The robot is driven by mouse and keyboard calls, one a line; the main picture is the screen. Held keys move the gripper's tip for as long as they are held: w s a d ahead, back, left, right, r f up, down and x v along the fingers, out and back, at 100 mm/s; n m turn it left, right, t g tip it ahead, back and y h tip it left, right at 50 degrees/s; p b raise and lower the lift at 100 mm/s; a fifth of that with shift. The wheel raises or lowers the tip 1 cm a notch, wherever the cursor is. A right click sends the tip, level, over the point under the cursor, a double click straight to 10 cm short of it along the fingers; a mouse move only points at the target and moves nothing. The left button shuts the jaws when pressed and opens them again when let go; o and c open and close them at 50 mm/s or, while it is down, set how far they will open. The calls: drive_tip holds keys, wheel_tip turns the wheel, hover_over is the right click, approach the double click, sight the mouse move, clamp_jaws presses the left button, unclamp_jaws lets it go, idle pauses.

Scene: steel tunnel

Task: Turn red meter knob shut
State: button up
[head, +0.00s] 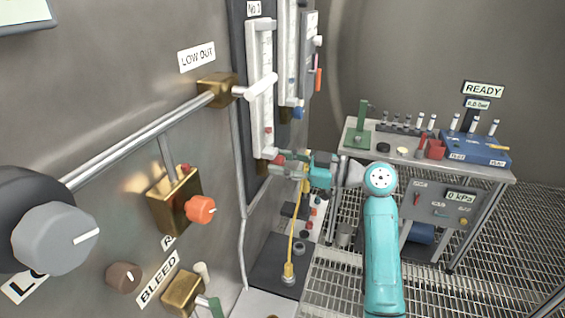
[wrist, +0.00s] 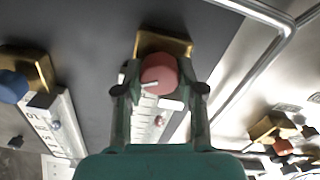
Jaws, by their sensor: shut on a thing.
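The red meter knob (wrist: 160,72) sits on a brass block (wrist: 165,44) at the end of a white scaled meter tube, in the wrist view. My gripper (wrist: 161,88) has one finger on each side of the knob and is shut on it. A short pale mark on the knob's face lies about sideways in the wrist view. In the head view my gripper (head: 284,160) reaches left to the foot of the white meter (head: 262,90) on the wall panel. Only a bit of red shows there, and the fingers mostly hide the knob.
A blue knob (wrist: 12,87) on a neighbouring meter is at the wrist view's left. An orange knob (head: 201,209), a large grey knob (head: 55,238) and pipes (head: 140,137) stick out from the left wall. A bench (head: 490,172) with instruments stands behind my arm.

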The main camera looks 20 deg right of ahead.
drive_tip(key=n, duration=0.4)
drive_tip(key=shift+n, duration=0.3)
drive_tip(key=shift+s+a+f+n, duration=0.1)
drive_tip(key=shift+n, duration=2.2)
drive_tip(key=o, duration=1.1)
drive_tip(key=shift+o, duration=0.2)
drive_tip(key=v, duration=1.2)
